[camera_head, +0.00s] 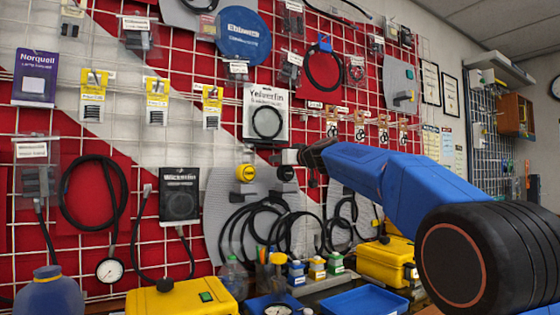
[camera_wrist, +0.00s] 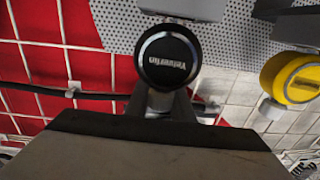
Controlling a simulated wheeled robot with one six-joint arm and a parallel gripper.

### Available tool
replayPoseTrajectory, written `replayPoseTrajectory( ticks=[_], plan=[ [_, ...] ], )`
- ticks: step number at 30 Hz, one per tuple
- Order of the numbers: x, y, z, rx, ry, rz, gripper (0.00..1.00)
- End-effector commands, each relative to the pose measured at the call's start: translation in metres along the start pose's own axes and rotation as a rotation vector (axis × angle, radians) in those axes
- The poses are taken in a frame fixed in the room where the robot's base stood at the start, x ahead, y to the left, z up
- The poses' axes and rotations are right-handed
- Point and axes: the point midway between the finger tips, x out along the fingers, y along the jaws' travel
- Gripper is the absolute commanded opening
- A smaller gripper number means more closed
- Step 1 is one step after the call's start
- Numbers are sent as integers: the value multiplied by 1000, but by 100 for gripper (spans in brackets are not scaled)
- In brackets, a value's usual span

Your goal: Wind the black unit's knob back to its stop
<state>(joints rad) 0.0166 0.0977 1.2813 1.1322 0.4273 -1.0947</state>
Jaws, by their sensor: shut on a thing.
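The black unit's round knob (camera_wrist: 168,58) faces the wrist camera, with pale lettering upside down on its face. In the head view the black unit (camera_head: 286,173) shows small and dark on the grey pegboard panel, just under my gripper (camera_head: 288,158). My gripper reaches in from the right and is shut on the knob. Its grey body fills the bottom of the wrist view and hides the near side, so the finger contact is not clear. A similar yellow unit (camera_head: 246,173) is left of the black one; it also shows at the right in the wrist view (camera_wrist: 290,78).
Hoses, gauges and packaged parts hang close around on the red and white grid wall. Below are a yellow case (camera_head: 185,299), a second yellow case (camera_head: 388,262), a blue tray (camera_head: 365,302) and small blocks. A black hose (camera_wrist: 100,97) runs behind the knob.

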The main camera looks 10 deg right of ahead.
Motion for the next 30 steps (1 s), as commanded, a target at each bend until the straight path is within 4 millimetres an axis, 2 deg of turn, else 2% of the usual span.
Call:
replayPoseTrajectory(
  ticks=[19,30],
  plan=[
    [-1,-9,1,0,-1,-257,0],
    [-2,-12,0,1,-1,-312,0]
  ],
)
